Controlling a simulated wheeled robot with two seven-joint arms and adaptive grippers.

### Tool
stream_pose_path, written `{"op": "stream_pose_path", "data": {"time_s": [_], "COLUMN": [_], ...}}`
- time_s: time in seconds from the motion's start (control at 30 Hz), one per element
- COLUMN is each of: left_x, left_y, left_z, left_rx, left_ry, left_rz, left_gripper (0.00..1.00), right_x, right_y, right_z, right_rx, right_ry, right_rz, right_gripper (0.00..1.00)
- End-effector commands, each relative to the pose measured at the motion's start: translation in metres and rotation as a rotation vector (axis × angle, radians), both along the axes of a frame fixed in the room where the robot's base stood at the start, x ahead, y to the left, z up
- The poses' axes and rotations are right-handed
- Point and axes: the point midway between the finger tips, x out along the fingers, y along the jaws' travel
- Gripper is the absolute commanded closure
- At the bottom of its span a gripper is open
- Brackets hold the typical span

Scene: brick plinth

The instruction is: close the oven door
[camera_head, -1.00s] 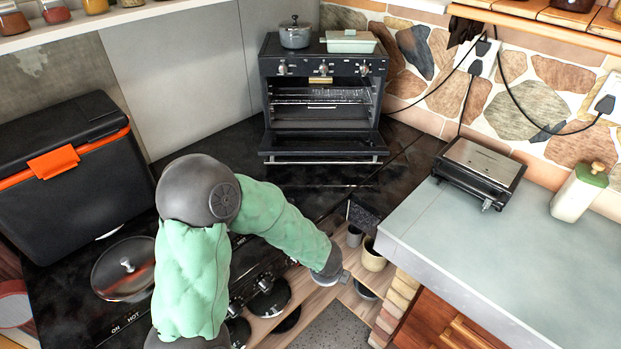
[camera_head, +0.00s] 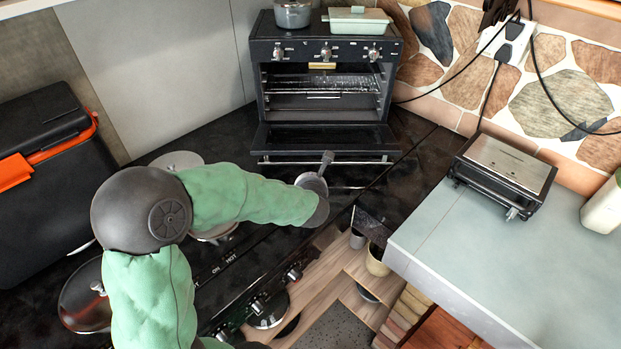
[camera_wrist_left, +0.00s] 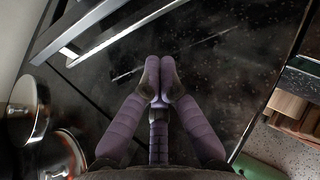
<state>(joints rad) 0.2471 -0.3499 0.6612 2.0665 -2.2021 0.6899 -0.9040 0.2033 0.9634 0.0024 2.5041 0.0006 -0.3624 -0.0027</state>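The small black oven (camera_head: 320,50) stands at the back of the dark counter. Its door (camera_head: 325,136) is open, folded down toward me, and the rack inside shows. A silver handle bar (camera_head: 275,162) runs along the door's front edge; it also shows at upper left in the wrist view (camera_wrist_left: 78,32). My left gripper (camera_head: 327,157) is by the right half of the handle. In the wrist view its purple fingertips (camera_wrist_left: 158,78) are together with nothing between them, over dark counter to the right of the handle. I cannot tell contact with the door. My right gripper is out of view.
A grey pot (camera_head: 292,14) and a pale green dish (camera_head: 357,20) sit on the oven. A black cooler box (camera_head: 45,190) stands left and a grill (camera_head: 503,172) sits on the pale counter right. Pan lids (camera_head: 88,298) lie on the left.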

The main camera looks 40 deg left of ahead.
Motion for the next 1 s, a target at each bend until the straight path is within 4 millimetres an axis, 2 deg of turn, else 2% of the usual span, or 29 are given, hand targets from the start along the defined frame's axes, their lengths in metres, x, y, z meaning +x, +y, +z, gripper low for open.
{"op": "stream_pose_path", "data": {"time_s": [0.1, 0.4, 0.6, 1.0], "left_x": [0.014, 0.041, 0.048, 0.048], "left_y": [0.012, 0.035, 0.04, 0.04], "left_z": [-0.016, -0.035, -0.039, -0.038], "left_rx": [-0.001, -0.002, -0.003, -0.003], "left_ry": [0.003, 0.002, 0.0, 0.002], "left_rz": [0.003, 0.002, 0.001, 0.001], "left_gripper": [1.0, 1.0, 1.0, 1.0], "right_x": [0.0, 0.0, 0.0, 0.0], "right_y": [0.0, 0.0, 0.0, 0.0], "right_z": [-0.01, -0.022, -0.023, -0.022], "right_rx": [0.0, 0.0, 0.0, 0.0], "right_ry": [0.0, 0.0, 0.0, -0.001], "right_rz": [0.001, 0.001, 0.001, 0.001], "right_gripper": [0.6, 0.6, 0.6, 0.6]}}
